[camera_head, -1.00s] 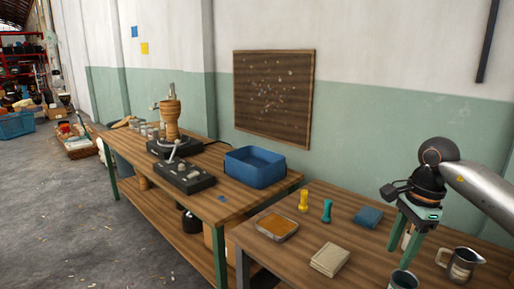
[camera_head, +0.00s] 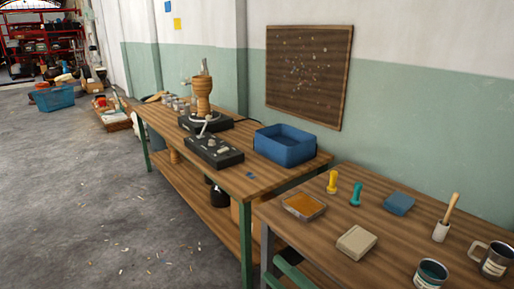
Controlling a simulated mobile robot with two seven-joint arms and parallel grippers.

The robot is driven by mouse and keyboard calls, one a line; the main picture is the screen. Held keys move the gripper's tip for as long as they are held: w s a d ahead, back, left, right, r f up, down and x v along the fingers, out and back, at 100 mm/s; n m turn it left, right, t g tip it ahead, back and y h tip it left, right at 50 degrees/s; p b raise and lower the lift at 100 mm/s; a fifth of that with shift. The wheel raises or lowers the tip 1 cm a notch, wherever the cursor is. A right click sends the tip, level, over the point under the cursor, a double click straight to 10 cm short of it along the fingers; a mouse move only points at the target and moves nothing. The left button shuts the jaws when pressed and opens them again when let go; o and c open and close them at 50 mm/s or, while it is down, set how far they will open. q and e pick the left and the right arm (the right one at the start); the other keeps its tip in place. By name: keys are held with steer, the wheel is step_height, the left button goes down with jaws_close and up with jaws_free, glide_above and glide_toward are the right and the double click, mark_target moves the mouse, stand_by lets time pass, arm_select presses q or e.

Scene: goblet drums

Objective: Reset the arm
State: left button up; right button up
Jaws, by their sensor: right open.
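My left gripper is not in view. On the far workbench (camera_head: 245,186), a wooden goblet drum body (camera_head: 203,94) stands upright on a black machine.
A blue bin (camera_head: 285,147) stands behind. Floor at left is open.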

steer(key=s+d+f+m+g+h, duration=0.1)
steer(key=s+d+f+m+h, duration=0.25)
steer(key=f+m, duration=0.4)
steer(key=s+d+f+m+g+h, duration=0.25)
steer(key=s+f+m+h, duration=0.25)
steer(key=f+m, duration=0.25)
steer(key=s+d+f+m+h, duration=0.4)
steer(key=s+f+m, duration=0.1)
steer(key=f+m, duration=0.25)
arm_select(q)
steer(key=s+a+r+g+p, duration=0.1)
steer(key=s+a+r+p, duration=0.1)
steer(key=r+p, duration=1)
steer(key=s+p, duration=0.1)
steer(key=p, duration=0.7)
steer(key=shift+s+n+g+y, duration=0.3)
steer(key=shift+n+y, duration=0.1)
arm_select(e)
steer(key=s+d+r+g+h, duration=0.1)
steer(key=s+d+r, duration=0.1)
steer(key=r, duration=1)
steer(key=shift+s+d, duration=0.2)
steer(key=shift+s, duration=0.35)
